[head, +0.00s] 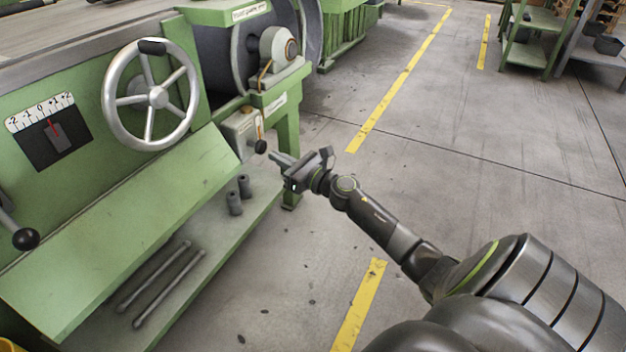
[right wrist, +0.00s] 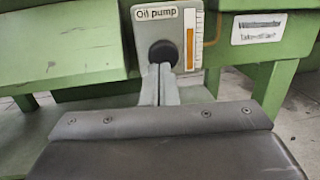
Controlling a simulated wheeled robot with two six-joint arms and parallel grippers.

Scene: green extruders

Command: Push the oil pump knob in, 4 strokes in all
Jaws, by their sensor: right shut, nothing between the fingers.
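The oil pump is a light grey box (head: 241,127) on the green machine's side, with a black round knob (head: 261,146) on its front. In the right wrist view the box's label (right wrist: 156,14) reads "Oil pump", with an orange level gauge (right wrist: 190,45) beside the knob (right wrist: 163,53). My right gripper (head: 272,156) is shut and empty, just to the right of and slightly below the knob. In the right wrist view its fingertips (right wrist: 160,70) overlap the knob's lower part; I cannot tell whether they touch it. My left gripper is not in view.
A silver handwheel (head: 157,97) and a dial (head: 45,125) are on the machine front. Two grey cylinders (head: 235,204) and two rods (head: 165,285) lie or stand on the low green shelf.

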